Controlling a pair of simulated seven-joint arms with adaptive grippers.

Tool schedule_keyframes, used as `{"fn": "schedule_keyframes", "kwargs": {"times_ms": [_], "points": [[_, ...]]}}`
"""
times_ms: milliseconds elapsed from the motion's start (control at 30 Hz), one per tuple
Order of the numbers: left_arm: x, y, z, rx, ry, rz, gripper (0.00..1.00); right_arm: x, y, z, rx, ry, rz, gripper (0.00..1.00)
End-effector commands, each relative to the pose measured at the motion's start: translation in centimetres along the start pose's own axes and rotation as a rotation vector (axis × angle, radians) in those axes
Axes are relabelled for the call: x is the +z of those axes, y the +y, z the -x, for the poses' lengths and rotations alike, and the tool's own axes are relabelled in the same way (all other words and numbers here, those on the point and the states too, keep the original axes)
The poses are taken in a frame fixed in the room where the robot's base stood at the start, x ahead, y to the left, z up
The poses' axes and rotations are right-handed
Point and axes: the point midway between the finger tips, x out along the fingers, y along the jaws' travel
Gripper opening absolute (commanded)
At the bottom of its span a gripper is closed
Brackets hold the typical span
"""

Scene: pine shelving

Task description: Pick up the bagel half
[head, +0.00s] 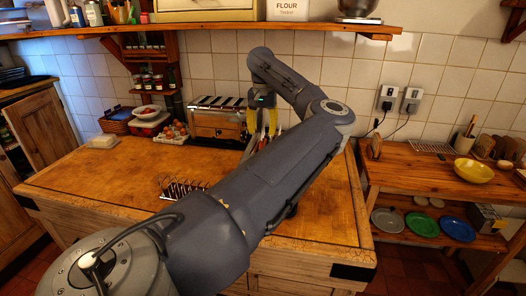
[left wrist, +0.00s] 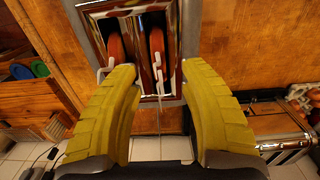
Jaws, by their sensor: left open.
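My left gripper (head: 262,124) hangs over the far part of the wooden counter, its yellow fingers pointing down. In the left wrist view its two fingers (left wrist: 160,72) are spread wide with nothing between the pads. Beyond the fingertips is a shiny chrome toaster (left wrist: 172,92) with two slots. A brown-orange rounded piece, apparently a bagel half (left wrist: 157,48), stands in one slot, roughly in line with the gap between the fingers. A similar piece (left wrist: 116,50) stands in the other slot, beyond the left finger. In the head view my arm hides most of this toaster. My right gripper is not in view.
A larger chrome appliance (head: 215,122) stands left of the gripper against the tiled wall. A wire rack (head: 180,189) lies nearer on the counter (head: 95,185). A shelf (head: 200,29) runs overhead. The side table at right holds a yellow bowl (head: 474,170).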

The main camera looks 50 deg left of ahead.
Motion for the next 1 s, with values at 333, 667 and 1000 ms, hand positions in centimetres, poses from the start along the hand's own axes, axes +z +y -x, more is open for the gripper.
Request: {"fn": "schedule_keyframes", "kwargs": {"times_ms": [333, 667, 1000], "points": [[-0.3, 0.2, -4.1, 0.0, -0.002, -0.001, 0.43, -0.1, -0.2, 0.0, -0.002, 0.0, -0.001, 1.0], [-0.4, 0.2, -4.7, 0.0, 0.0, 0.0, 0.43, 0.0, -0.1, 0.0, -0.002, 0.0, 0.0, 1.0], [-0.4, 0.2, -4.7, 0.0, 0.0, -0.001, 0.14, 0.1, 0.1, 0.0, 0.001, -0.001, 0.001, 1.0]]}}
